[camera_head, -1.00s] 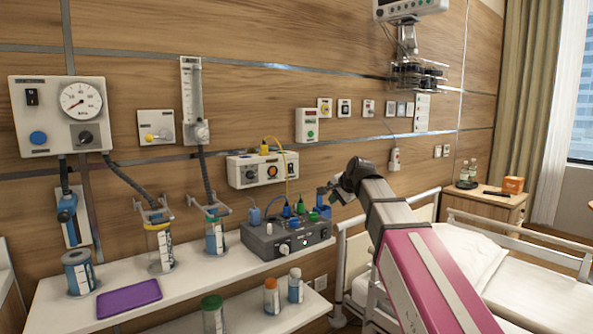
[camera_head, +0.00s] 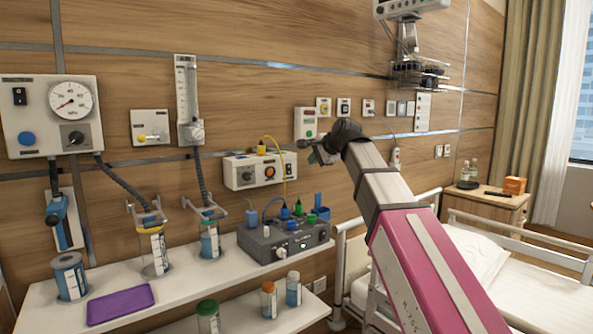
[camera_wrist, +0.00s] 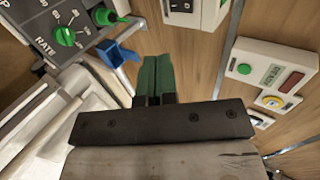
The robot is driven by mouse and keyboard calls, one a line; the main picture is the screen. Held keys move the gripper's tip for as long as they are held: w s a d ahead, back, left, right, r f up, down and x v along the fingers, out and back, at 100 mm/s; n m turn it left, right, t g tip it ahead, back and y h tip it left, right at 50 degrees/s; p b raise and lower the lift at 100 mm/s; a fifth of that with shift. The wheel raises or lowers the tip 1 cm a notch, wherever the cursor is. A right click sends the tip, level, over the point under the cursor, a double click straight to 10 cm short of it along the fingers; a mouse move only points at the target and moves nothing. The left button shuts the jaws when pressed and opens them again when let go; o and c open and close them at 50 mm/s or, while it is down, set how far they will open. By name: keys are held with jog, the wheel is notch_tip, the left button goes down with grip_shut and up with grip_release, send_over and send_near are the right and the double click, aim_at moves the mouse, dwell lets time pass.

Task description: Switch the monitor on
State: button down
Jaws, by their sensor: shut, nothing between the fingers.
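A monitor-like white unit (camera_head: 408,8) hangs on a wall bracket at the top right of the head view, mostly cut off, so its screen is hidden. My gripper (camera_head: 304,144) is raised in front of the wall, just below a small white wall box (camera_head: 306,122) with a red display and green button. In the wrist view my gripper (camera_wrist: 154,76) has its green fingers together with nothing between them. That white box (camera_wrist: 262,68) is to their right there, apart from them. I cannot tell whether the monitor is lit.
A grey device (camera_head: 285,240) with knobs and a small light stands on the white shelf (camera_head: 200,268), left of my arm. A purple tray (camera_head: 120,305) and several jars are nearby. The bed (camera_head: 540,290) is right.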

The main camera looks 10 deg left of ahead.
aim_at(289, 169)
jog(key=x, duration=0.8)
jog(key=r+x, duration=0.1)
jog(key=x, duration=0.3)
jog(key=shift+w+a, duration=0.45)
jog(key=shift+w+a+f, duration=0.15)
jog(key=shift+w+a, duration=0.15)
jog(key=shift+a, duration=0.1)
jog(key=shift+w+a, duration=0.1)
jog(key=shift+a, duration=0.05)
jog(key=shift+w+r, duration=0.1)
jog(key=shift+r, duration=0.7)
